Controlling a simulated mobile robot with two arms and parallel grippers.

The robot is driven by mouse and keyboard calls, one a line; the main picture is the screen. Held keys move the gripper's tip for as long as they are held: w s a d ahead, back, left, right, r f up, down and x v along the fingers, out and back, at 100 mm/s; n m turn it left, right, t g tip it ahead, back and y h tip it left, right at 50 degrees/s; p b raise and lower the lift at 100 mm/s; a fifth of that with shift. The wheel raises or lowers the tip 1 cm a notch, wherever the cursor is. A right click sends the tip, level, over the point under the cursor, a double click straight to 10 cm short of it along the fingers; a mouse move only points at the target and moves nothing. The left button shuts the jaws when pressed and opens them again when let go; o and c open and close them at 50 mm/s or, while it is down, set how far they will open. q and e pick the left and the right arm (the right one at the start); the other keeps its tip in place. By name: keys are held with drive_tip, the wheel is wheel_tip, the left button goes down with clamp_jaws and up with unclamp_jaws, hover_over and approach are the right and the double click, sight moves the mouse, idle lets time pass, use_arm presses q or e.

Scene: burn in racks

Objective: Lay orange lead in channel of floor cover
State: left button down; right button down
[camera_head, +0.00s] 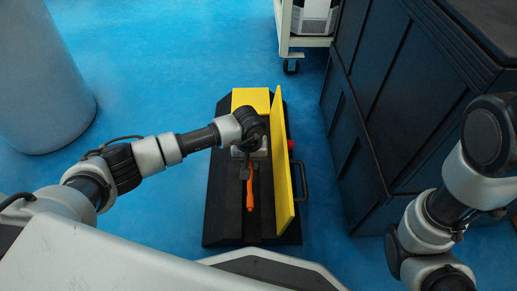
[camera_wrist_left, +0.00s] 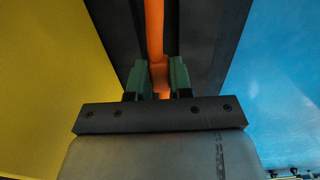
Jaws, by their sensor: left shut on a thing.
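The floor cover (camera_head: 225,205) is a long black ramp-edged piece on the blue floor. Its yellow lid (camera_head: 282,165) stands up on edge along the right of its channel. The orange lead (camera_head: 250,193) shows as a short length along the middle of the cover, below my left gripper (camera_head: 246,173). In the left wrist view, my left gripper (camera_wrist_left: 160,80) is shut on the orange lead (camera_wrist_left: 155,30), which runs between its green fingers, lined up with a dark channel. Whether the lead touches the channel bottom is unclear. My right gripper is out of view.
A large dark crate (camera_head: 375,130) stands close to the right of the cover. A wheeled white cart (camera_head: 305,41) is at the top, and a grey cylinder (camera_head: 40,80) at the upper left. A yellow part (camera_head: 250,97) covers the cover's far end. Blue floor is free left of the cover.

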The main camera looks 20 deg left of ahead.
use_arm(q)
drive_tip(key=shift+w+f, duration=0.1)
drive_tip(key=shift+w, duration=0.15)
drive_tip(key=shift+f, duration=0.1)
drive_tip(key=shift+s+f+b, duration=0.1)
drive_tip(key=shift+f+b, duration=0.5)
drive_tip(key=shift+b, duration=0.05)
wheel_tip(320, 180, down, 5)
drive_tip(key=b, duration=0.4)
drive_tip(key=shift+f, duration=0.1)
drive_tip(key=shift+f, duration=0.55)
drive_tip(key=c, duration=1)
unclamp_jaws()
drive_tip(key=shift+c, duration=0.2)
drive_tip(key=shift+r, duration=0.15)
